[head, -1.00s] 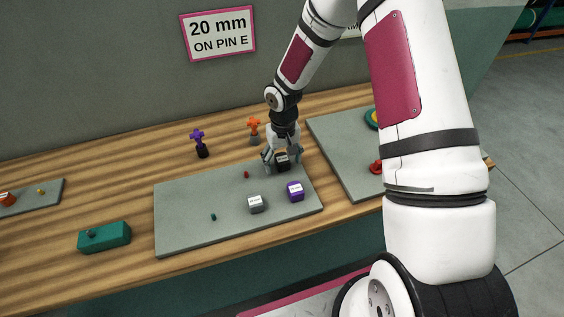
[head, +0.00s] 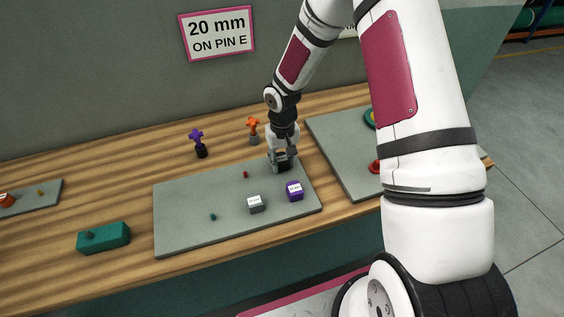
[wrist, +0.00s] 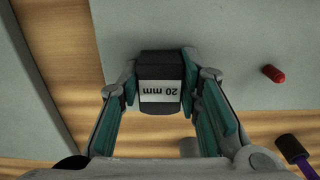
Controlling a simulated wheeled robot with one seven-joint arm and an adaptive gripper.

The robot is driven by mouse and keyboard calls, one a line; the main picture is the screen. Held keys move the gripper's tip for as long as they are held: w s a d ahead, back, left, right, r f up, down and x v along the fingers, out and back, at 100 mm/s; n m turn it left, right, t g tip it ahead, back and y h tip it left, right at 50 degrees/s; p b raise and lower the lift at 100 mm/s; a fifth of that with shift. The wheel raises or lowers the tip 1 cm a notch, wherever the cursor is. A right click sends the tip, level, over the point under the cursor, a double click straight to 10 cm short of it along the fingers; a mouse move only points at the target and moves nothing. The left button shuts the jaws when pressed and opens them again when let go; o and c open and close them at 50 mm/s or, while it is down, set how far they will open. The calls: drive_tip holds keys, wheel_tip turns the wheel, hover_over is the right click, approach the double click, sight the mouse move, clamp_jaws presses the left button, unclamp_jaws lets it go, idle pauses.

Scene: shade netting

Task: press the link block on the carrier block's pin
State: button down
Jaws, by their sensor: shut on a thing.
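My gripper (head: 281,157) is shut on a black block (wrist: 160,67) whose white label reads "20 mm", upside down in the wrist view. The block sits between the two teal finger pads, at the right end of the grey mat (head: 180,215). In the head view the fingers partly hide it, and I cannot tell whether it touches the mat. A teal block (head: 104,239) with a short dark pin on top, seemingly the carrier block, lies on the wooden bench at the left, well away from my gripper.
A grey block (head: 256,204) and a purple block (head: 294,191) stand on the mat, with a small red peg (head: 245,174) and green peg (head: 213,217). Purple (head: 196,136) and orange (head: 252,125) knobs stand behind. A wall sign (head: 219,33) reads "20 mm on pin E".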

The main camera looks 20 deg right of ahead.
sight(282, 160)
drive_tip(key=shift+r, duration=0.85)
idle(0.3)
drive_tip(key=shift+r+p, duration=0.7)
drive_tip(key=shift+r, duration=1.15)
drive_tip(key=shift+r+p, duration=0.45)
drive_tip(key=shift+r, duration=1.55)
